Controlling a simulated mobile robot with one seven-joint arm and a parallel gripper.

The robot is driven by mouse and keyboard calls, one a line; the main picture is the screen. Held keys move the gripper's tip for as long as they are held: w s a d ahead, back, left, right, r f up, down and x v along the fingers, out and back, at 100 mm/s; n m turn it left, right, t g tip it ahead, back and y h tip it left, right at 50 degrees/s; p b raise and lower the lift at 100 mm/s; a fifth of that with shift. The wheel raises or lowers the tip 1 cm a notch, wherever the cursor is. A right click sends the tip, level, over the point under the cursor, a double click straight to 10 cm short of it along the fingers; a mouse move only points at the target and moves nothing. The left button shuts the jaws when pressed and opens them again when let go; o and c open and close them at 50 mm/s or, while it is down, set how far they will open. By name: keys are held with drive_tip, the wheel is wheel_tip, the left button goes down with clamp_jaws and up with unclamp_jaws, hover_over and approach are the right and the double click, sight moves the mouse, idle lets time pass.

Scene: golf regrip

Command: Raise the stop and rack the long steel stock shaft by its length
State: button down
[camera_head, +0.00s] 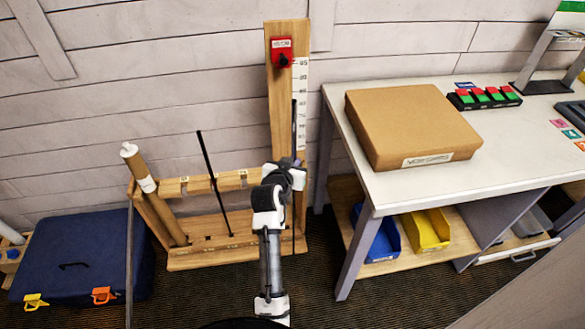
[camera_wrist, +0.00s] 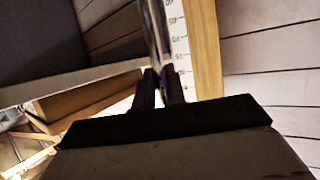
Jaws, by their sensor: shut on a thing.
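A red stop (camera_head: 282,48) with a dark knob sits near the top of an upright wooden board (camera_head: 277,105), above a white numbered scale (camera_head: 302,100). A thin shaft (camera_head: 294,118) stands upright in front of the scale, its top well below the stop. My gripper (camera_head: 292,163) is at the board and shut on this shaft. In the wrist view the shaft (camera_wrist: 155,30) looks like shiny steel and runs up from between my fingers (camera_wrist: 164,87), beside the scale (camera_wrist: 178,40). My arm partly hides its lower part. The wooden rack (camera_head: 198,184) stands left of the board.
Another dark shaft (camera_head: 212,180) leans in the rack, left of my arm, beside a cardboard tube (camera_head: 157,200). A blue case (camera_head: 75,262) lies at left. A workbench (camera_head: 420,190) with a cardboard box (camera_head: 405,125) stands close at right.

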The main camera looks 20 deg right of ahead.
drive_tip(key=s+a+r, duration=0.1)
drive_tip(key=s+a, duration=0.2)
drive_tip(key=s, duration=0.9)
drive_tip(key=shift+s+a, duration=0.2)
drive_tip(key=shift+s, duration=0.1)
idle(0.3)
drive_tip(key=shift+w+a, duration=0.1)
